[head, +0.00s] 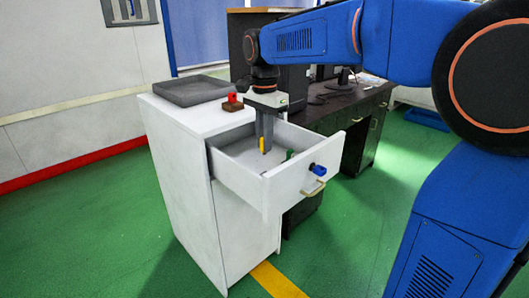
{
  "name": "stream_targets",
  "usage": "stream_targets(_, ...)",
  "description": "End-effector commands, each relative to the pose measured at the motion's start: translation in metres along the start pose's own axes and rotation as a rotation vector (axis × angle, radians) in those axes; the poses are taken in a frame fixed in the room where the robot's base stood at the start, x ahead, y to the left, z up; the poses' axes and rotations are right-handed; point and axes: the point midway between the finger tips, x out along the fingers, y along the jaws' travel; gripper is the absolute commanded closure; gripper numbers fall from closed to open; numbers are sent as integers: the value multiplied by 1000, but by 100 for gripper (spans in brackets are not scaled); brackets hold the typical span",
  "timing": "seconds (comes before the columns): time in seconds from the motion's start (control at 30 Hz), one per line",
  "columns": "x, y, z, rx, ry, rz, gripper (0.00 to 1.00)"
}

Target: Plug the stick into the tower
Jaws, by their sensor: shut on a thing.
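My gripper (265,147) points straight down into the open white drawer (298,183). It is shut on a small yellow stick (262,145), which shows upright at the fingertips. I cannot tell whether the stick touches the drawer floor. A small red piece (232,97) stands on a brown block (232,106) on top of the white cabinet, left of my gripper. No piece is clearly recognisable as the tower; the red piece on its brown block may be it.
A small green piece (290,154) is in the drawer, right of my gripper. A blue piece (318,169) is at the drawer front, above the handle (313,189). A dark grey tray (193,90) lies on the cabinet top (190,117). A dark desk (358,115) stands behind.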

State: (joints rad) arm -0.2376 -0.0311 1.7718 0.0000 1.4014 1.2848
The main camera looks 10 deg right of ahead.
Motion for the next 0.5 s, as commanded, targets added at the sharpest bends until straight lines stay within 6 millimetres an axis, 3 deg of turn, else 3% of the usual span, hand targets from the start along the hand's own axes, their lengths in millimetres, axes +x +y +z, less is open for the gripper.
stream_targets(0.5,-26,0,0,0,0,-1,100)
